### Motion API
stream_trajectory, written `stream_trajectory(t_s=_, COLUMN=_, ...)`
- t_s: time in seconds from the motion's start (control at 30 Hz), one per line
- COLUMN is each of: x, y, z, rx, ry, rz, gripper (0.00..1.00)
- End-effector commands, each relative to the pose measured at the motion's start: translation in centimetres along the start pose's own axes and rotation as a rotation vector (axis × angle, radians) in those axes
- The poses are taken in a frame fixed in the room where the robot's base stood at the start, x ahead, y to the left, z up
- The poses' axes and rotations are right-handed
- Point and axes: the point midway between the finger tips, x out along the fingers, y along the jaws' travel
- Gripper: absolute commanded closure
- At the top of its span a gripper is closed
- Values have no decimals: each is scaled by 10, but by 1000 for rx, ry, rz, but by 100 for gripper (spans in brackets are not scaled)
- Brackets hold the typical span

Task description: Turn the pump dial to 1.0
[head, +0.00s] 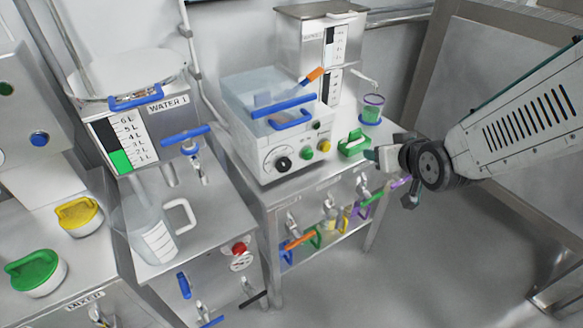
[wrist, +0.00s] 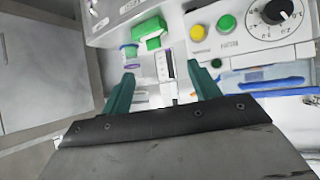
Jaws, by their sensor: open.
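A black dial (head: 283,164) with a printed scale sits on the white front panel of a clear-lidded machine (head: 270,130) in the head view. The same black dial (wrist: 277,12) is at the top right of the wrist view, with a white pointer mark. Its exact setting is too small to read. A red knob with a round scale (head: 240,250) is on the steel cabinet below the water tank; I cannot tell from labels which one is the pump dial. My gripper (head: 388,177) is open and empty, to the right of the machine and apart from both. Its two green fingers (wrist: 163,85) show in the wrist view.
Green (head: 307,153) and yellow (head: 324,145) buttons sit beside the black dial. A green-handled item (head: 354,143) and a purple-rimmed cup (head: 372,108) stand right of the machine. Colored valve handles (head: 300,240) line the cabinet front. Open floor (head: 440,260) lies at lower right.

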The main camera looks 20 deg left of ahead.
Motion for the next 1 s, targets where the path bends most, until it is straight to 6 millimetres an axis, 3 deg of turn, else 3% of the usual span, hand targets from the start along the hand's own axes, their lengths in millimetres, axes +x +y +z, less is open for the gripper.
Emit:
stream_trajectory(t_s=0.03, x=20, y=-22, z=7, rx=-22, ry=48, rz=-41, gripper=39)
stream_trajectory(t_s=0.2, x=61, y=-90, z=20, rx=-64, ry=266, rz=-172, gripper=39)
stream_trajectory(t_s=0.4, x=72, y=-154, z=48, rx=-70, ry=472, rz=-309, gripper=39)
stream_trajectory(t_s=0.5, x=70, y=-172, z=58, rx=-64, ry=539, rz=-352, gripper=39)
stream_trajectory(t_s=0.67, x=69, y=-185, z=64, rx=-56, ry=592, rz=-383, gripper=39)
stream_trajectory(t_s=1.0, x=104, y=-204, z=38, rx=-56, ry=602, rz=-387, gripper=39)
